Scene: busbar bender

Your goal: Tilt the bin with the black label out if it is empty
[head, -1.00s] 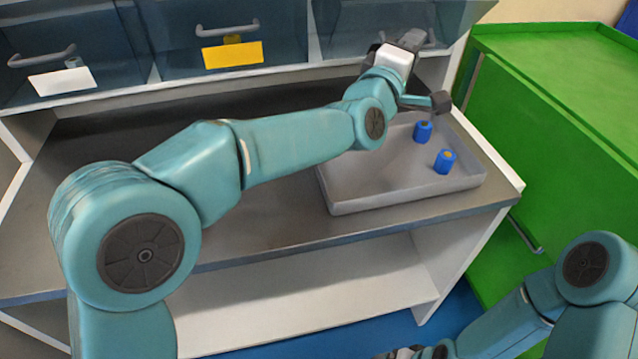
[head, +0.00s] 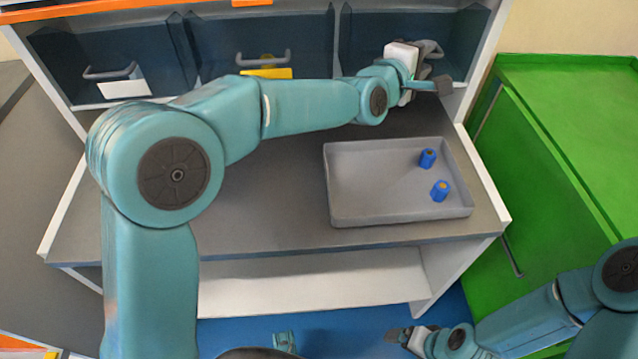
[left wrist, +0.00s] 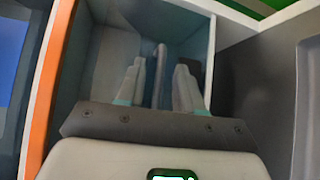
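Three dark blue bins hang in a row under the shelf. The left bin (head: 95,50) has a white label (head: 123,88) and the middle bin (head: 300,40) a yellow label (head: 266,73). No black label shows; the front of the right bin (head: 375,30) is partly hidden by my left gripper (head: 430,55). In the left wrist view, its two fingers (left wrist: 158,88) stand apart on either side of the bin's handle (left wrist: 160,62), with gaps beside it. The bin's contents cannot be made out. My right gripper (head: 398,334) is low at the bottom, far from the bins.
A grey tray (head: 375,205) with two blue cylinders (head: 427,158) (head: 440,191) stands on the counter below the right bin. A green cabinet (head: 545,150) is at the right. The counter (head: 270,190) left of the tray is clear.

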